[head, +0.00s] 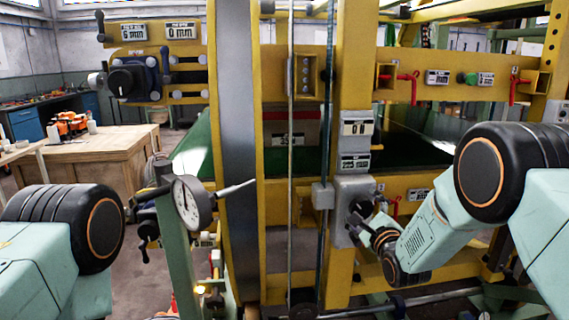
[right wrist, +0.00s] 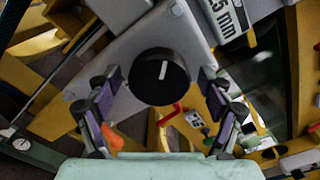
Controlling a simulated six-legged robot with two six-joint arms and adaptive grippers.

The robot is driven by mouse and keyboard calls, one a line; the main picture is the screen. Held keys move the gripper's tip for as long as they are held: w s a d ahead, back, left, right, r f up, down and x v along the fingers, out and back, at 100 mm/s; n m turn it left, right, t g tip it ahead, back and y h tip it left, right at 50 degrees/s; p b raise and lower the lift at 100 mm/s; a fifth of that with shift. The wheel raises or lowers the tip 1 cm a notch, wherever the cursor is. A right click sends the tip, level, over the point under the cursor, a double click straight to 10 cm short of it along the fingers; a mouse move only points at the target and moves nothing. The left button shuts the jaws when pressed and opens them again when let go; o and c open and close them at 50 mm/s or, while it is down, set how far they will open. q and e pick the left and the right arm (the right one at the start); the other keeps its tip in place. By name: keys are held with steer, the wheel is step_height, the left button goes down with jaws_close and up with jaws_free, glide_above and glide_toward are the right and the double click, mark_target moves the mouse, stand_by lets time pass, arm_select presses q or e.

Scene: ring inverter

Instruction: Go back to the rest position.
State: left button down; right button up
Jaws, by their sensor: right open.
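My right gripper (head: 370,220) is at a grey control box (head: 353,188) on the yellow frame, right of centre in the head view. In the right wrist view, its fingers (right wrist: 158,82) are spread on either side of a round black knob (right wrist: 158,70) with a white line. Gaps show between the fingers and the knob, so the gripper is open and empty. I cannot tell how far the fingertips are from the box face. My left arm shows only as a link at the lower left of the head view; its gripper is out of view.
The yellow machine frame (head: 347,80) fills the middle. A dial gauge (head: 190,203) on a green post stands left of centre. A black knob (head: 127,78) is at upper left. Red clamps (head: 412,85) are at upper right. A wooden bench (head: 105,150) stands behind on the left.

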steer(key=shift+n, duration=1.2)
steer(key=n, duration=0.4)
steer(key=shift+n+b, duration=0.3)
steer(key=shift+b, duration=0.05)
steer(key=n, duration=0.7)
steer(key=shift+b, duration=0.4)
